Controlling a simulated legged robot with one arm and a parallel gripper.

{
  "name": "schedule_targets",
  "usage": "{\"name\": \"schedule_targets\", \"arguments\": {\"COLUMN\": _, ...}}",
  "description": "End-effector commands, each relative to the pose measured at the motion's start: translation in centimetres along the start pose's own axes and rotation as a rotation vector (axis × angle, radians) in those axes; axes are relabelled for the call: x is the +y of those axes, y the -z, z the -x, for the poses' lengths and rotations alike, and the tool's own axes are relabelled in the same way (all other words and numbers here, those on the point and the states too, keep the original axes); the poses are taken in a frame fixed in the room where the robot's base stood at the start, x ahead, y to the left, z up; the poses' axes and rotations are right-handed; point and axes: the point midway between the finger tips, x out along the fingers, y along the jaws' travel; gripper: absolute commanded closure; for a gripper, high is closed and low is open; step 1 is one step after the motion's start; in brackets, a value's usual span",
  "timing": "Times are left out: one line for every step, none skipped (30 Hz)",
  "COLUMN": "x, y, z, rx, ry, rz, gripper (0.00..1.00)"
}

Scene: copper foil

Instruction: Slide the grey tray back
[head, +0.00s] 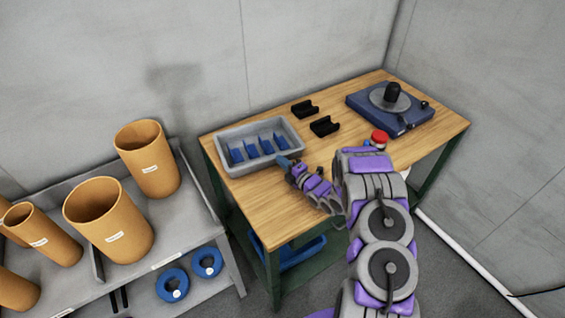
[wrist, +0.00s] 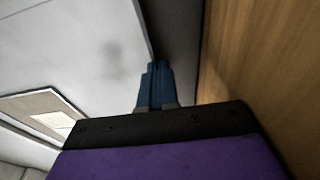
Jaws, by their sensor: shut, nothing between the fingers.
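The grey tray (head: 293,128) sits at the left back of the wooden table in the head view. Several blue pieces (head: 252,151) stand in it. My gripper (head: 284,161) is at the tray's front right side, close to its wall. Whether it touches the wall I cannot tell. In the wrist view the blue fingers of my gripper (wrist: 157,68) are shut together and hold nothing. A dark grey surface, perhaps the tray wall, lies just past the fingertips there.
The wooden table (head: 262,205) is bare at its front left. Two black holders (head: 324,126) stand right of the tray. A blue device with a round plate (head: 370,107) and a red knob (head: 379,137) are farther right. A shelf with orange tubes (head: 108,222) stands left, and the wall is behind.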

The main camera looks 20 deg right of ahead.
Motion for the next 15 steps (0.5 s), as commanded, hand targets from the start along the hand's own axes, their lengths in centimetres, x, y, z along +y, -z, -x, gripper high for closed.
{"name": "schedule_targets", "arguments": {"x": 0.01, "y": -0.03, "z": -0.04, "rx": 0.0, "ry": 0.0, "rz": 0.0, "gripper": 1.0}}
{"name": "schedule_targets", "arguments": {"x": 0.02, "y": -0.04, "z": -0.05, "rx": 0.0, "ry": 0.0, "rz": 0.0, "gripper": 1.0}}
{"name": "schedule_targets", "arguments": {"x": 0.03, "y": -0.05, "z": -0.05, "rx": 0.0, "ry": 0.0, "rz": 0.0, "gripper": 1.0}}
{"name": "schedule_targets", "arguments": {"x": 0.03, "y": -0.04, "z": -0.05, "rx": 0.0, "ry": 0.0, "rz": 0.0, "gripper": 1.0}}
{"name": "schedule_targets", "arguments": {"x": 0.04, "y": -0.04, "z": -0.05, "rx": 0.0, "ry": 0.0, "rz": 0.0, "gripper": 1.0}}
{"name": "schedule_targets", "arguments": {"x": 0.04, "y": -0.04, "z": -0.05, "rx": 0.0, "ry": 0.0, "rz": 0.0, "gripper": 1.0}}
{"name": "schedule_targets", "arguments": {"x": 0.04, "y": -0.04, "z": -0.05, "rx": 0.0, "ry": -0.001, "rz": 0.0, "gripper": 1.0}}
{"name": "schedule_targets", "arguments": {"x": 0.04, "y": -0.04, "z": -0.05, "rx": 0.0, "ry": -0.001, "rz": 0.0, "gripper": 1.0}}
{"name": "schedule_targets", "arguments": {"x": 0.04, "y": -0.05, "z": -0.06, "rx": 0.0, "ry": -0.001, "rz": 0.001, "gripper": 1.0}}
{"name": "schedule_targets", "arguments": {"x": 0.04, "y": -0.08, "z": -0.08, "rx": 0.0, "ry": -0.001, "rz": 0.001, "gripper": 1.0}}
{"name": "schedule_targets", "arguments": {"x": 0.02, "y": -0.14, "z": -0.14, "rx": 0.001, "ry": -0.001, "rz": 0.001, "gripper": 1.0}}
{"name": "schedule_targets", "arguments": {"x": 0.0, "y": -0.27, "z": -0.27, "rx": 0.001, "ry": -0.002, "rz": 0.002, "gripper": 1.0}}
{"name": "schedule_targets", "arguments": {"x": -0.03, "y": -0.41, "z": -0.41, "rx": 0.001, "ry": -0.002, "rz": 0.002, "gripper": 1.0}}
{"name": "schedule_targets", "arguments": {"x": -0.04, "y": -0.6, "z": -0.59, "rx": 0.001, "ry": -0.003, "rz": 0.002, "gripper": 1.0}}
{"name": "schedule_targets", "arguments": {"x": -0.04, "y": -0.89, "z": -0.88, "rx": 0.002, "ry": -0.004, "rz": 0.003, "gripper": 1.0}}
